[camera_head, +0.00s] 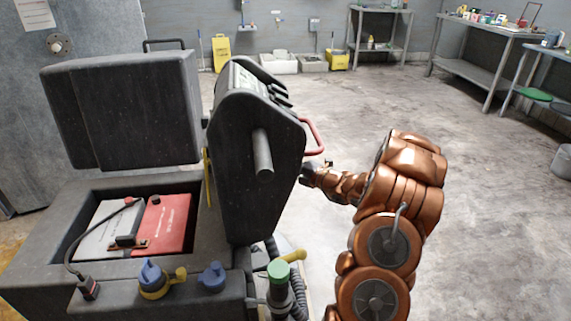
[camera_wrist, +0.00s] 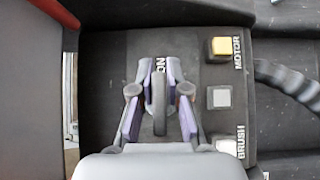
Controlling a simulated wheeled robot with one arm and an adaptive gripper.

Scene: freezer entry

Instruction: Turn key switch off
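The key switch (camera_wrist: 159,97) shows in the wrist view as an upright grey handle on a black panel, pointing toward the ON label (camera_wrist: 159,65). My gripper (camera_wrist: 159,72) has one finger on each side of the handle. The fingers stand around it, with a narrow gap seeming to show on both sides, so I see no clear grip. In the head view my gripper (camera_head: 308,173) is at the right side of the black cleaning machine (camera_head: 240,150). The key switch is hidden there behind the machine's console.
Beside the switch are a yellow MOTOR button (camera_wrist: 221,46), a grey button (camera_wrist: 219,97) and a BRUSH button (camera_wrist: 228,146). A red handle (camera_head: 314,136) sticks out near my gripper. Floor to the right is open; shelves (camera_head: 470,75) stand at the back.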

